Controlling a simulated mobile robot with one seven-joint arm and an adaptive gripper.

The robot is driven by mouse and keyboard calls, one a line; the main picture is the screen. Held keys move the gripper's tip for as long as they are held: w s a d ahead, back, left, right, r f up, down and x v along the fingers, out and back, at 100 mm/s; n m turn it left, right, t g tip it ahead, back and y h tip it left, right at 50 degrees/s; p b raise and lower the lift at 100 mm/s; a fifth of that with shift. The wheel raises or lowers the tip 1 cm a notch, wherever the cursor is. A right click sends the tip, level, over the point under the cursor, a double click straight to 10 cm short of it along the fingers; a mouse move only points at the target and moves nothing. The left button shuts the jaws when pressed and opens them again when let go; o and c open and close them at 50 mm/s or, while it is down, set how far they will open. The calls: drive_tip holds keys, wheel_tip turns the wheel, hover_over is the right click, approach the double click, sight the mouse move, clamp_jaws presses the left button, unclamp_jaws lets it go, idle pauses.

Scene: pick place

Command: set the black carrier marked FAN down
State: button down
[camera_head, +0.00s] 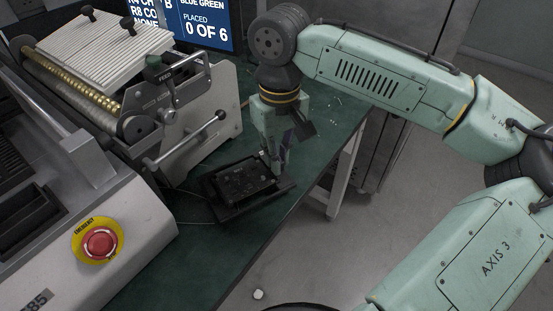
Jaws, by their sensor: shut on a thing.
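The black carrier (238,184) is a flat dark rectangular piece with small parts on its top. It is low over the green bench, in or just above a wider dark tray-like base (262,199); I cannot tell whether it touches it. Any FAN marking is not readable. My gripper (275,168) points down at the carrier's right side and is shut on it. The fingers partly hide the carrier's right edge.
The green bench top (150,275) is bare in front, with its edge running diagonally past the carrier. A feeder machine (165,105) with levers stands left. A grey machine with a red emergency button (100,244) is front left. A screen (205,22) reads "PLACED 0 OF 6".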

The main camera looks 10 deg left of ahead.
drive_tip(key=shift+w+a+f, duration=0.1)
drive_tip(key=shift+a+f, duration=0.1)
drive_tip(key=shift+f, duration=0.65)
drive_tip(key=shift+f, duration=0.15)
drive_tip(key=c, duration=1.7)
unclamp_jaws()
drive_tip(key=shift+o, duration=0.2)
wheel_tip(320, 180, up, 12)
